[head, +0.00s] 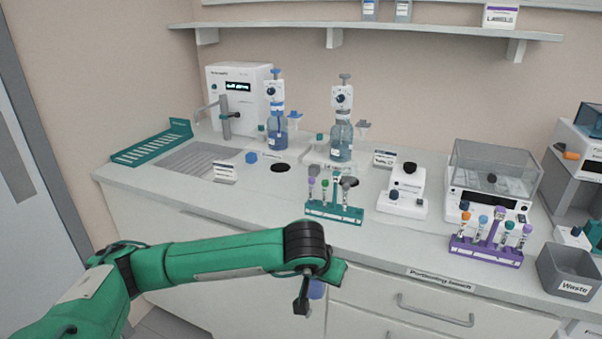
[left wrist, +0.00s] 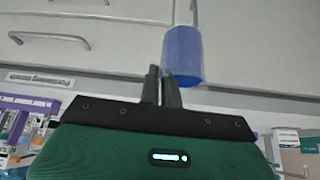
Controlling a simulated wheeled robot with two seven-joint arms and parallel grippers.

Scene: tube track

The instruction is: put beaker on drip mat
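A blue cylinder (left wrist: 183,55), which I take to be the beaker, is at my left gripper (left wrist: 162,72) in the left wrist view. The gripper's fingers are close together at the cylinder's side, one overlapping its edge. In the head view the cylinder (head: 317,289) hangs beside my left gripper (head: 302,298), in front of the drawer fronts and below the bench top, with nothing else under it. A dark round pad (head: 281,167), probably the drip mat, lies on the bench before the blue bottle dispenser. My right gripper is not in view.
A green tube rack (head: 334,212) stands near the front edge, right of the pad. A sink grid (head: 196,160), a small label stand (head: 226,173) and a small blue object (head: 251,157) are left of it. Two bottle dispensers (head: 277,130) stand behind. The front left bench is clear.

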